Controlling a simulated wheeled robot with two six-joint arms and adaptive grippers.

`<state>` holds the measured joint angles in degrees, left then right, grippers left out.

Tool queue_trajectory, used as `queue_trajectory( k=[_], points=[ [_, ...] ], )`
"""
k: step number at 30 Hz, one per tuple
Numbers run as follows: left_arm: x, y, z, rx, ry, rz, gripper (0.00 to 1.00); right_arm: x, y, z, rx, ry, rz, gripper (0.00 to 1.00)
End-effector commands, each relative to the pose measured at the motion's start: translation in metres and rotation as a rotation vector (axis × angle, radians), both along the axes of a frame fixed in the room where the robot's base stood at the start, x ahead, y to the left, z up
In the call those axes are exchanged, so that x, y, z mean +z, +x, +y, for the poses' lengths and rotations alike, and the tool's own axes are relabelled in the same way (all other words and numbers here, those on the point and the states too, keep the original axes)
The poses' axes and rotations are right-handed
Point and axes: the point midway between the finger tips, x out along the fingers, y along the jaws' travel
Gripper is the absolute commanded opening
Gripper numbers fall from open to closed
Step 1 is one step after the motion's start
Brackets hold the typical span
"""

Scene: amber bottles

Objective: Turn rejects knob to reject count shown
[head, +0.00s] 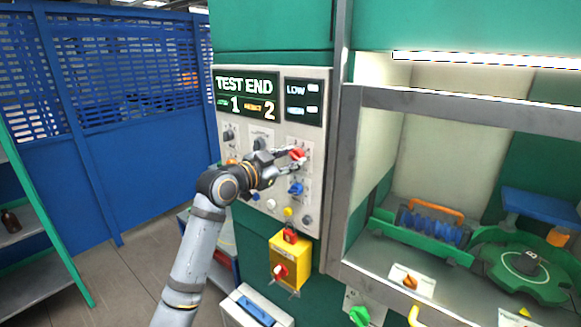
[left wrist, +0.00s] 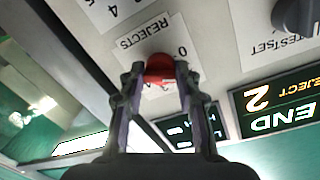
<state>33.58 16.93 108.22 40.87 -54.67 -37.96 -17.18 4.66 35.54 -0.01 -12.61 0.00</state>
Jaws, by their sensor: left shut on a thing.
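The red rejects knob (head: 297,154) is on the pale control panel (head: 318,140), under the screens. My left gripper (head: 296,157) is shut on it from the front. In the left wrist view the red knob (left wrist: 160,68) sits between the two fingertips (left wrist: 160,76), under an upside-down REJECTS label (left wrist: 143,31). A 0 shows beside it; other scale digits are partly hidden by the fingers, and I cannot tell where the knob points. My right gripper is not in view.
A blue knob (head: 296,188) is just below the red one, and dark knobs (head: 229,136) are to the left. A yellow box with a red switch (head: 290,262) hangs below the panel. A grey-framed cabinet opening (head: 345,180) stands close on the right.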

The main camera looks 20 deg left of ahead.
Motion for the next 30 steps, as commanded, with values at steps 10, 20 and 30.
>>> queue_trajectory(
  k=[10, 20, 30],
  points=[
    [0.001, 0.000, -0.001, 0.002, 0.304, -0.116, 0.01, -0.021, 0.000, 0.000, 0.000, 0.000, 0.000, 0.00],
    [0.002, -0.001, -0.001, 0.001, 0.547, -0.204, 0.01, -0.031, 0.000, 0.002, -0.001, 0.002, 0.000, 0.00],
    [0.003, -0.001, -0.001, 0.002, 0.683, -0.255, 0.01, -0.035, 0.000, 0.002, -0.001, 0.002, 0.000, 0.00]
  ],
)
